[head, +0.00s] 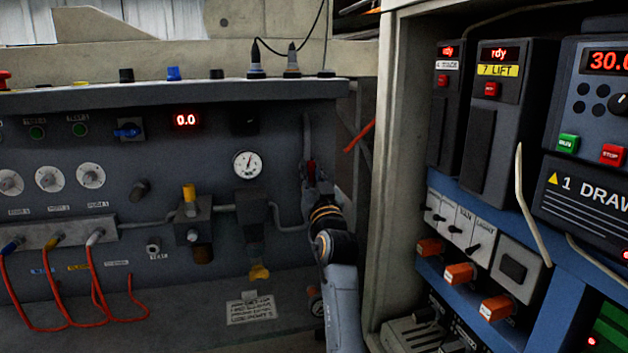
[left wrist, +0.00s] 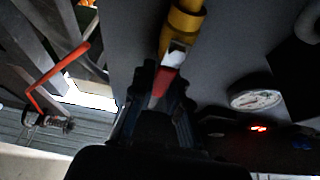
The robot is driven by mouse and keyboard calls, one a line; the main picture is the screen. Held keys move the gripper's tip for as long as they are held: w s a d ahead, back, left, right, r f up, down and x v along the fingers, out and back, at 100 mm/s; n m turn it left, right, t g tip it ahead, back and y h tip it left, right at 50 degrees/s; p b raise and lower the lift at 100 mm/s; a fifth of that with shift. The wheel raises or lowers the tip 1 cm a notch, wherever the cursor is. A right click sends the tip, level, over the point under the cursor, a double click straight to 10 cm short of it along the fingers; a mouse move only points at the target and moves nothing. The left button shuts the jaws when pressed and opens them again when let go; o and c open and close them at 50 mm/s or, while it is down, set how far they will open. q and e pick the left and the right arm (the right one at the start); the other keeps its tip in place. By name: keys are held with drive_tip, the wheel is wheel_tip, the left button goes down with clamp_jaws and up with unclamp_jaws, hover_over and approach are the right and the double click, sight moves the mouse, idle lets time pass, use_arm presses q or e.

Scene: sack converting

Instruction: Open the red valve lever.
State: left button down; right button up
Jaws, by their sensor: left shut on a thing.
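A red valve lever (head: 310,167) shows as a small red piece at the grey pipe on the right side of the dark panel. My left gripper (head: 316,182) comes up from below and is shut on it. In the left wrist view the red lever (left wrist: 162,83) lies between the fingers of my left gripper (left wrist: 160,95). Its pale metal end joins a yellow valve body (left wrist: 185,22) just beyond the fingertips. The fingers hide much of the lever, so its exact angle is hard to tell. My right gripper is in neither view.
A round gauge (head: 247,165) and a red display reading 0.0 (head: 186,121) are on the panel. A second red bar (head: 360,136) slants in the gap to the right, before a pale cabinet frame (head: 399,170). Red hoses (head: 98,285) hang at the left.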

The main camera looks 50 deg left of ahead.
sight(306, 118)
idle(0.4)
use_arm(q)
drive_tip(key=c, duration=1.3)
unclamp_jaws()
wheel_tip(306, 118, up, 10)
